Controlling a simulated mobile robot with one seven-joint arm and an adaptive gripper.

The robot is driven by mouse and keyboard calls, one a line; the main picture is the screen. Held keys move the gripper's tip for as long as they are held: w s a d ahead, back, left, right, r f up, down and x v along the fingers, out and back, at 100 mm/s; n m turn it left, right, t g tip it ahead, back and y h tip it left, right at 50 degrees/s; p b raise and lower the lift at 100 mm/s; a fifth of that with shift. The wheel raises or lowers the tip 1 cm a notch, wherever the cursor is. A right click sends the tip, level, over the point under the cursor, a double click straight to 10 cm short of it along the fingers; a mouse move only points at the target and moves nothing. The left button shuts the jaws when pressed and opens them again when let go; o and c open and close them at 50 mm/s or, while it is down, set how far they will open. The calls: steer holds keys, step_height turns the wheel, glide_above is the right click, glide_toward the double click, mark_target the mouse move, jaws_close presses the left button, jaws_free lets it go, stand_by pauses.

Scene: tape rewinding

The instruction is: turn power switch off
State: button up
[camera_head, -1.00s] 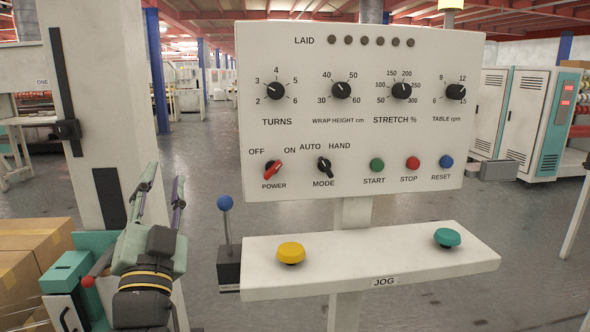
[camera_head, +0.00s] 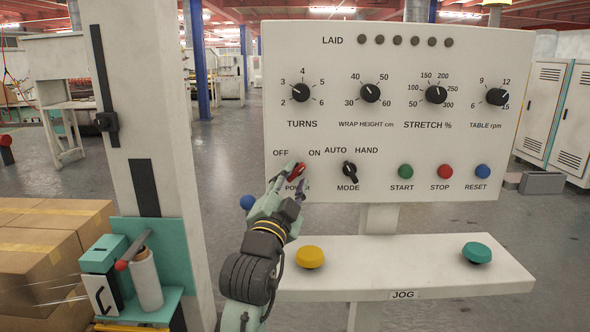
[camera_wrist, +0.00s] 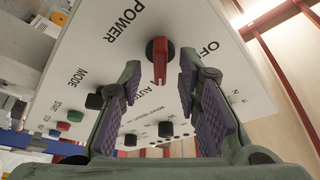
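The white control panel (camera_head: 400,120) carries a red power switch (camera_head: 297,169), labelled OFF at upper left and ON at upper right. In the head view its knob leans toward ON, its lower part hidden by my gripper (camera_head: 287,188). My gripper reaches up to the panel from below. In the wrist view the red switch (camera_wrist: 160,58) shows between and just beyond the two fingertips of my gripper (camera_wrist: 158,85). The fingers are apart, with visible gaps on both sides of the knob. Nothing is held.
The black mode knob (camera_head: 349,171) is close on the right. Below are the jog shelf (camera_head: 400,270), its yellow button (camera_head: 310,257) and a blue ball-topped lever (camera_head: 247,202), partly hidden by my arm. A white column (camera_head: 140,150) and cardboard boxes (camera_head: 45,240) stand left.

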steer(key=shift+x, duration=0.85)
steer(key=shift+c, duration=0.2)
jaws_close()
steer(key=shift+f, duration=0.1)
